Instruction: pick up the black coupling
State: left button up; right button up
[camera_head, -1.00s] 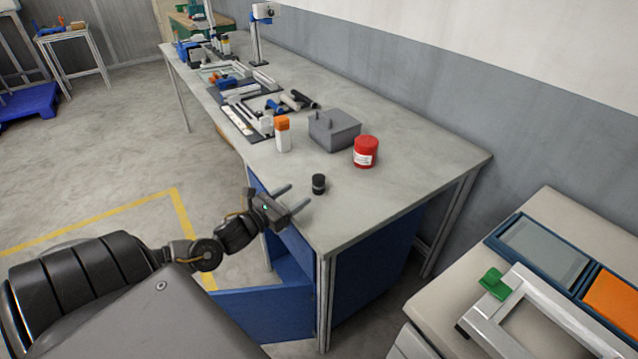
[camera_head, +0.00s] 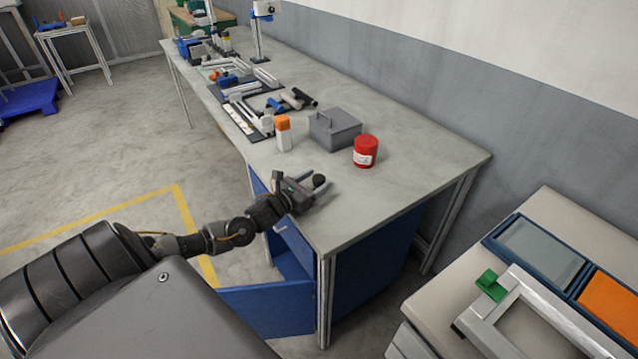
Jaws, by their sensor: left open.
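The black coupling (camera_head: 319,181) stands upright on the grey workbench (camera_head: 400,185), near its front left part. Its top shows; its lower part is hidden by my left gripper. My left gripper (camera_head: 314,184) is open, low over the bench edge, with its fingers pointing at the coupling. One finger shows on the far side of the coupling and one on the near side, so the coupling appears to be between them. I cannot tell if either finger touches it. My right gripper is not in view.
A red jar (camera_head: 366,152), a grey lidded box (camera_head: 334,130) and a white bottle with an orange cap (camera_head: 283,134) stand behind the coupling. An open blue cabinet door (camera_head: 268,308) hangs below the bench. The bench right of the coupling is clear.

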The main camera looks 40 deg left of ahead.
aim_at(314, 181)
pick_arm(q)
jog(key=c, duration=1.1)
jog(key=shift+r, duration=0.15)
jog(key=shift+r, duration=0.2)
notch_tip(314, 181, up, 2)
jog(key=shift+r+b, duration=0.2)
jog(key=shift+b, duration=0.55)
jog(key=s+a+r, duration=0.2)
jog(key=s+r, duration=0.1)
jog(key=s, duration=0.1)
jog(key=s+a+r+p, duration=0.1)
jog(key=s+a+r, duration=0.2)
jog(key=s, duration=0.1)
jog(key=s+a+r, duration=0.2)
jog(key=s+r, duration=0.2)
jog(key=shift+a+p, duration=0.2)
jog(key=shift+p, duration=0.2)
